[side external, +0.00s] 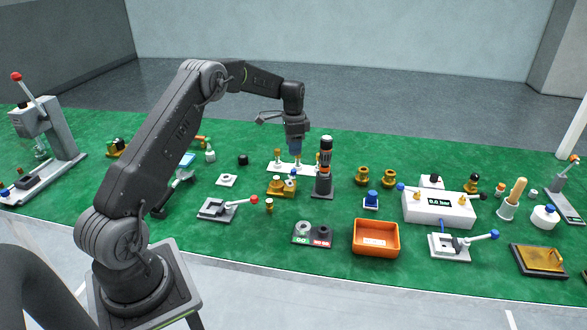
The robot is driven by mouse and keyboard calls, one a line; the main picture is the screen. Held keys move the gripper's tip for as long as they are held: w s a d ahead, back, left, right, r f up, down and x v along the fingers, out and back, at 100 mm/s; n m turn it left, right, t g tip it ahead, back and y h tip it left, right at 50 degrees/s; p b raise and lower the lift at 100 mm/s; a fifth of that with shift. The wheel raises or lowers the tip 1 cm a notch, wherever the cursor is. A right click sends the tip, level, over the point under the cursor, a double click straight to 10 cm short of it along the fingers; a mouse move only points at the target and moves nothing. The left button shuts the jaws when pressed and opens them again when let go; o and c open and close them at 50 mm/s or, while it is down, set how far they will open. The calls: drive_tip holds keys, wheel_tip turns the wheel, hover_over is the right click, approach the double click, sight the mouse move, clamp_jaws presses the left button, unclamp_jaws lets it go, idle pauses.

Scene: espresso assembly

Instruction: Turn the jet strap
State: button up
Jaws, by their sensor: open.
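A flat white bar (290,169) with small upright brass pieces lies on the green mat near the middle. It may be the jet strap, but the view is too small to tell. My gripper (296,155) points down from above, with its bluish fingers just over the middle of this bar. The gripper is open. I cannot tell whether the fingers touch the bar or stand around a part on it, because they hide that spot.
A dark upright tool with orange bands (324,165) stands close to the right of my gripper. A brass block (281,187) sits just in front of the bar. An orange tray (376,238) and a white pressure box (438,209) stand to the right. The mat behind the bar is clear.

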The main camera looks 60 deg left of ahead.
sight(293, 170)
wheel_tip(293, 170, down, 9)
idle(0.3)
drive_tip(key=shift+c, duration=0.2)
clamp_jaws()
idle(0.4)
drive_tip(key=n, duration=0.2)
drive_tip(key=s+a+n, duration=0.1)
drive_tip(key=n, duration=0.1)
drive_tip(key=shift+s, duration=0.1)
drive_tip(key=shift+s+a+n, duration=0.1)
drive_tip(key=shift+s+n, duration=0.25)
drive_tip(key=shift+n, duration=0.8)
drive_tip(key=shift+s+a+n, duration=0.1)
drive_tip(key=shift+s+n, duration=0.25)
drive_tip(key=shift+n, duration=0.8)
